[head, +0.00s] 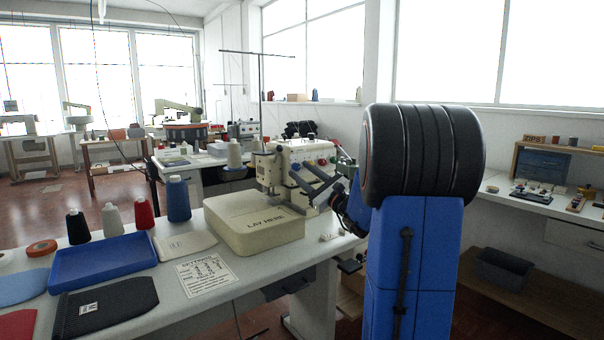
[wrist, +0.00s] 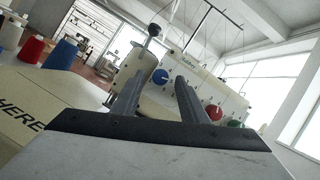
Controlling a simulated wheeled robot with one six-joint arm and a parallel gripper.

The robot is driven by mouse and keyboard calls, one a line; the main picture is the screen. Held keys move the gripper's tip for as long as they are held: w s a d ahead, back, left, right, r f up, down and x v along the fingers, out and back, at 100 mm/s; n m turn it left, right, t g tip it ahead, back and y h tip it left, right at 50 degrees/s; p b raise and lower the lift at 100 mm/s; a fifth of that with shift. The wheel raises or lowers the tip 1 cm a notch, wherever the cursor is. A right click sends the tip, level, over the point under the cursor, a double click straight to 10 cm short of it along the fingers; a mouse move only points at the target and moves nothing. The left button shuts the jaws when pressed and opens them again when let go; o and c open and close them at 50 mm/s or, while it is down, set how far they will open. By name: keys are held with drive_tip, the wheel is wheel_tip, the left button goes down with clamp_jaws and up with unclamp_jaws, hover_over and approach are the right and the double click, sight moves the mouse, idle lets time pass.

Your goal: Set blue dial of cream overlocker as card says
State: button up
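The cream overlocker (head: 262,222) stands on the white table, with "LAY HERE" on its flat bed. Its blue dial (wrist: 160,76) shows in the wrist view on the cream front, between and beyond my two fingers. A red dial (wrist: 214,112) and a green dial (wrist: 235,123) sit to its right. In the head view, the blue dial (head: 296,167) is small, near the fingers. My gripper (wrist: 156,90) is open and empty, facing the dials; I cannot tell whether it touches any. The card (head: 207,273) lies on the table; its print is too small to read. The dial's setting is unclear.
A blue tray (head: 104,258) and several thread cones, such as a large blue one (head: 178,199), stand left of the machine. A dark cloth piece (head: 103,308) lies in front. Thread stand rods rise above the machine. A bench with small parts (head: 540,195) stands at right.

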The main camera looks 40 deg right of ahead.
drive_tip(key=v, duration=1.6)
drive_tip(key=shift+s+d+f, duration=0.2)
drive_tip(key=shift+s, duration=0.1)
drive_tip(key=shift+a, duration=0.1)
